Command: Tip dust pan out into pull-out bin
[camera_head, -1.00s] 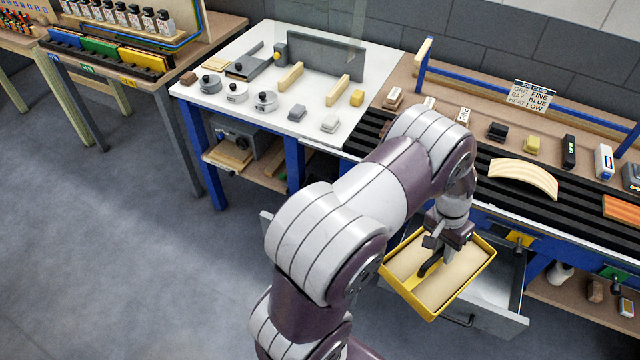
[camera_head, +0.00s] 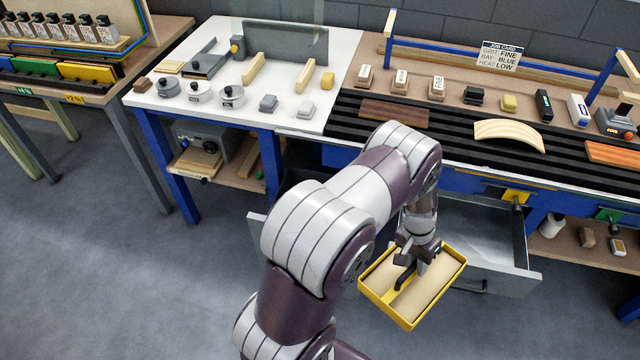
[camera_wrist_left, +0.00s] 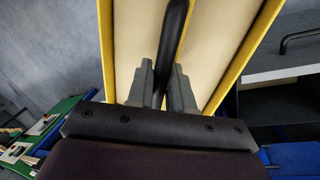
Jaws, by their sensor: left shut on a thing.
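My left gripper (camera_head: 418,254) is shut on the black handle of the dust pan, a yellow-rimmed tray (camera_head: 448,284) with a pale tan layer inside. In the left wrist view the fingers (camera_wrist_left: 161,88) close on the black handle (camera_wrist_left: 174,40), with the yellow pan (camera_wrist_left: 222,45) beyond. The pan is held in the air, roughly level, in front of the bench. The pull-out bin, a grey drawer (camera_head: 490,262), is open under the bench, behind and right of the pan. Its inside is partly hidden by my arm and the pan. My right gripper is not in view.
The bench with black slats (camera_head: 440,125) carries blocks, a curved wooden piece (camera_head: 508,134) and a blue rail. A white table (camera_head: 230,115) with pots stands left. The open drawer's front juts out. Grey floor (camera_head: 110,270) is clear at left.

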